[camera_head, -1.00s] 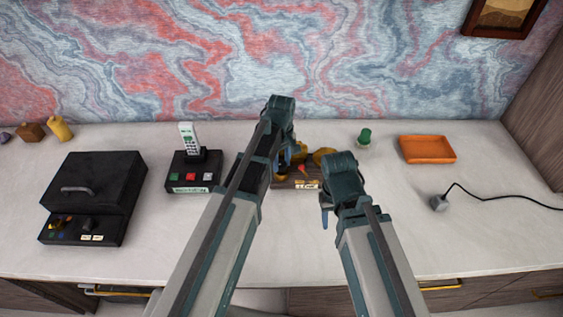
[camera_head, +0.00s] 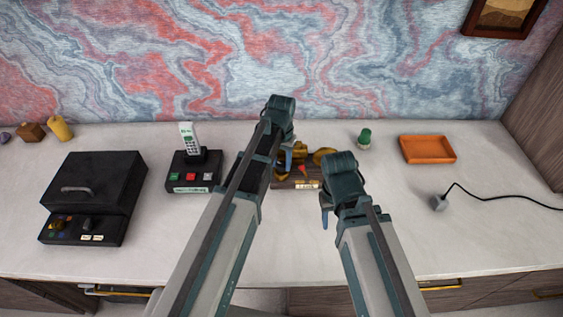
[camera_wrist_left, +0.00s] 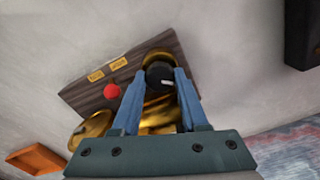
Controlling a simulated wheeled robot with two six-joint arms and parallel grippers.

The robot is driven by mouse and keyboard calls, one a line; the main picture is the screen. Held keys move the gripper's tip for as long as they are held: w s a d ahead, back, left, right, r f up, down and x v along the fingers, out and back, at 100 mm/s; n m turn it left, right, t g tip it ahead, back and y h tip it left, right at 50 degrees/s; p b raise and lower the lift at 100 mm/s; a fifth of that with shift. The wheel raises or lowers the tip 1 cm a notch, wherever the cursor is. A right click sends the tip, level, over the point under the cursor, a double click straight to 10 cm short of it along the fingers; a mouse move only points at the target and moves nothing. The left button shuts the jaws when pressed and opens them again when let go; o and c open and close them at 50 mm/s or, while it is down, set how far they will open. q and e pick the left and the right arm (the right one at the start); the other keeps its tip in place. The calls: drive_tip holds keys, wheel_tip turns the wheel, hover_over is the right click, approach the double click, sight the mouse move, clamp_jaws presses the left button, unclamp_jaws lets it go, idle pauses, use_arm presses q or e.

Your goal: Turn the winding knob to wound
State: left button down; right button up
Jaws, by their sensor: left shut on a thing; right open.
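The winding device has a dark wooden base (camera_head: 290,184) with brass parts, a red piece and small yellow labels. It stands on the desk mid-picture, partly hidden by my arms. In the left wrist view, the black round knob (camera_wrist_left: 158,75) with a small white mark sits by a brass disc at one end of the wooden base (camera_wrist_left: 92,88). My left gripper (camera_head: 286,166) is shut on this knob, one blue finger on each side. My right gripper (camera_head: 325,217) is open and empty, in front of and to the right of the device.
A phone on a black base (camera_head: 193,180) and a large black box (camera_head: 95,185) stand to the left. A green-topped object (camera_head: 364,136), an orange tray (camera_head: 428,158) and a grey plug with cable (camera_head: 438,203) lie to the right. The desk's front right is clear.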

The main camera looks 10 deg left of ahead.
use_arm(q)
drive_tip(key=m, duration=1.1)
drive_tip(key=shift+m, duration=0.4)
drive_tip(key=m, duration=1)
drive_tip(key=shift+m, duration=0.4)
drive_tip(key=c, duration=0.7)
unclamp_jaws()
drive_tip(key=shift+r, duration=0.1)
